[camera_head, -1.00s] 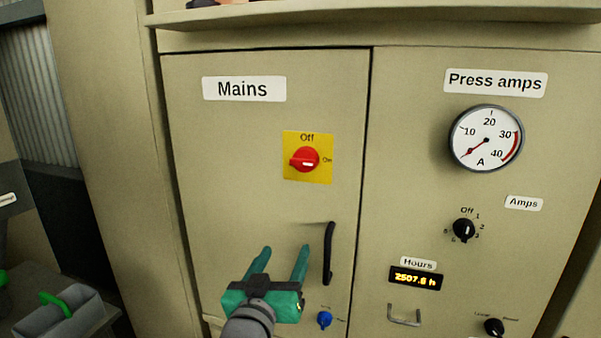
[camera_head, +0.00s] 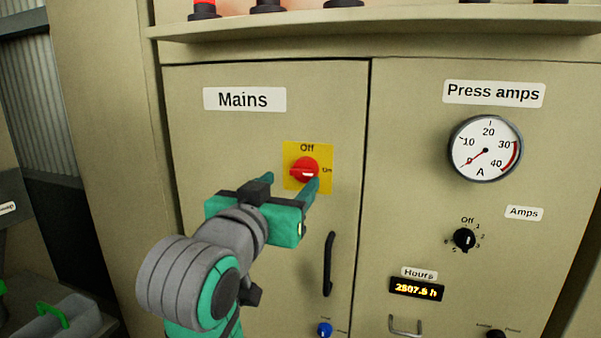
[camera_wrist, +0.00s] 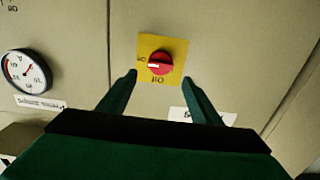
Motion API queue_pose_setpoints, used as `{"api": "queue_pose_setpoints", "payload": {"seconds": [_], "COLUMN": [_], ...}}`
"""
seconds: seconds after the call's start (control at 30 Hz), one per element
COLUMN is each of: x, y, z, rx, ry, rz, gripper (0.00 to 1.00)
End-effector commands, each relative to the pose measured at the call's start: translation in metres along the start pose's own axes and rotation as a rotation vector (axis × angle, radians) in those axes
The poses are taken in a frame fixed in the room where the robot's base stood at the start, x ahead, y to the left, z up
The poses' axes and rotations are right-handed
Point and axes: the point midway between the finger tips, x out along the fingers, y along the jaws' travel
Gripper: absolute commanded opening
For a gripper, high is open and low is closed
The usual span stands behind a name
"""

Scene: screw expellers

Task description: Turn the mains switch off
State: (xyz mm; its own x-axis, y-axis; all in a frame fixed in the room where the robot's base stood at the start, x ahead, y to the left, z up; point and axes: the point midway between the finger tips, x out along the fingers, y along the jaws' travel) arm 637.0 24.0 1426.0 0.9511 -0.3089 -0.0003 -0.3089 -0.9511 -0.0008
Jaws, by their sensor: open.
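The red mains switch (camera_head: 305,170) sits on a yellow plate (camera_head: 293,150) below the "Mains" label (camera_head: 245,99). Its white mark points right, at "On". In the wrist view the red knob (camera_wrist: 160,63) appears upside down, its mark toward "On". My gripper (camera_head: 292,184) is open and empty, in front of the cabinet door just below and left of the knob. In the wrist view my gripper's fingers (camera_wrist: 158,75) stand apart on both sides of the lower plate, with the knob between and beyond their tips. I see no clear contact.
A black door handle (camera_head: 329,264) and a blue knob (camera_head: 324,329) are below the switch. The right door holds a press amps gauge (camera_head: 485,148), an amps selector (camera_head: 464,239) and an hours display (camera_head: 416,289). A shelf ledge (camera_head: 370,20) juts out above.

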Motion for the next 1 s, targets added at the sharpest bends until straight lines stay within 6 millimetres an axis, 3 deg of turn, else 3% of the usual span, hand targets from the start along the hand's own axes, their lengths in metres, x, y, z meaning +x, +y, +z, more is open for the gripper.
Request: {"api": "queue_pose_setpoints", "payload": {"seconds": [0.2, 0.4, 0.87, 1.0], "x": [0.041, 0.066, 0.077, 0.076], "y": [0.0, 0.002, 0.001, -0.001], "z": [0.001, 0.0, 0.0, 0.0], "rx": [-0.002, -0.002, 0.0, -0.001], "ry": [-0.002, -0.001, 0.001, 0.001], "rz": [0.002, 0.004, 0.001, 0.0], "gripper": [0.58, 0.58, 0.58, 0.25]}}
